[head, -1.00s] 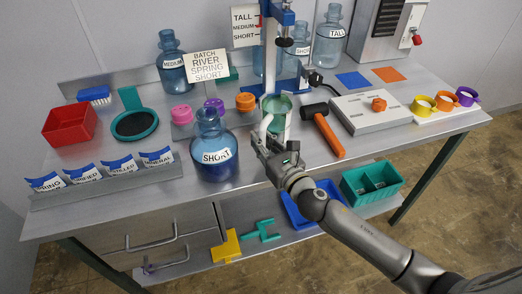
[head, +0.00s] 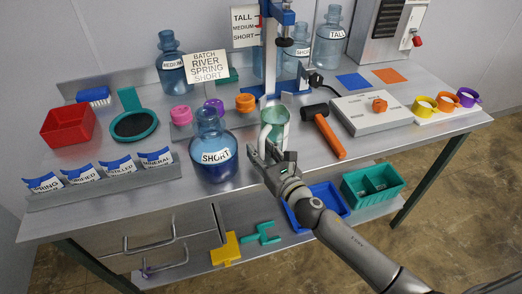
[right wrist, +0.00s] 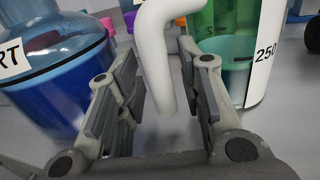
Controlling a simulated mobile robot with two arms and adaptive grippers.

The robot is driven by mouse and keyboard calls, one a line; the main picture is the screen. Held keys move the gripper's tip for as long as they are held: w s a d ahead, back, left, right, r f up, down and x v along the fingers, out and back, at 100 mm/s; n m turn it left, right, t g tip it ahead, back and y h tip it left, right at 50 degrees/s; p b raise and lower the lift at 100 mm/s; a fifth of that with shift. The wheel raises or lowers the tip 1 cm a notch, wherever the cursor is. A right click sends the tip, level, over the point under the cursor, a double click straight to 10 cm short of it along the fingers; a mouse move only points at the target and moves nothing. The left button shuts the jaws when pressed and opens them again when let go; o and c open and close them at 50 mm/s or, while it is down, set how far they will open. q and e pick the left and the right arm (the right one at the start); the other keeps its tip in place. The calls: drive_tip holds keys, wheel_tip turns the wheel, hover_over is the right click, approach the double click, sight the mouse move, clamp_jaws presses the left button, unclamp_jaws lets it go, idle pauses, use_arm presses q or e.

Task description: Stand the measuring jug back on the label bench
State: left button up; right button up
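The measuring jug (head: 281,135), clear with a green tint and a white handle, appears upright on the grey bench (head: 330,172) near its front edge, right of the blue SHORT bottle (head: 212,150). My right gripper (head: 265,155) is at the jug's handle side and partly hides its base. In the right wrist view the gripper (right wrist: 160,95) is open, and the white handle (right wrist: 155,50) hangs between and beyond its fingers, with a gap at the left finger. The jug's body, marked 250, is behind the right finger. My left gripper is not in view.
A black-headed hammer with an orange grip (head: 329,136) lies right of the jug. A blue press stand (head: 285,60) is behind it. A grey box with an orange knob (head: 372,112) is farther right. A blue tray (head: 318,205) is on the shelf below.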

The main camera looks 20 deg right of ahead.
drive_tip(key=shift+r, duration=0.15)
drive_tip(key=b+v, duration=0.2)
drive_tip(key=v, duration=1)
drive_tip(key=s+d+f+m+g+h, duration=0.25)
drive_tip(key=f+m, duration=0.35)
drive_tip(key=f, duration=0.5)
drive_tip(key=s+d+f+m+g+h, duration=0.1)
drive_tip(key=s+d+f+m+g, duration=0.15)
drive_tip(key=f+m, duration=0.65)
drive_tip(key=s+d+f+m+g+h, duration=0.15)
drive_tip(key=d+f, duration=0.25)
drive_tip(key=f, duration=1)
drive_tip(key=s+f+m+g, duration=0.5)
drive_tip(key=s+f+m, duration=0.5)
drive_tip(key=s+f, duration=0.45)
drive_tip(key=s+a+f+m+g, duration=0.2)
drive_tip(key=s+f+m, duration=0.2)
drive_tip(key=s, duration=0.5)
drive_tip(key=s+a+f+m+g, duration=0.2)
drive_tip(key=s+m, duration=0.4)
drive_tip(key=s, duration=0.3)
wheel_tip(320, 180, down, 2)
drive_tip(key=shift+s+f+g, duration=0.1)
drive_tip(key=shift+s+g, duration=0.25)
drive_tip(key=shift+g, duration=0.1)
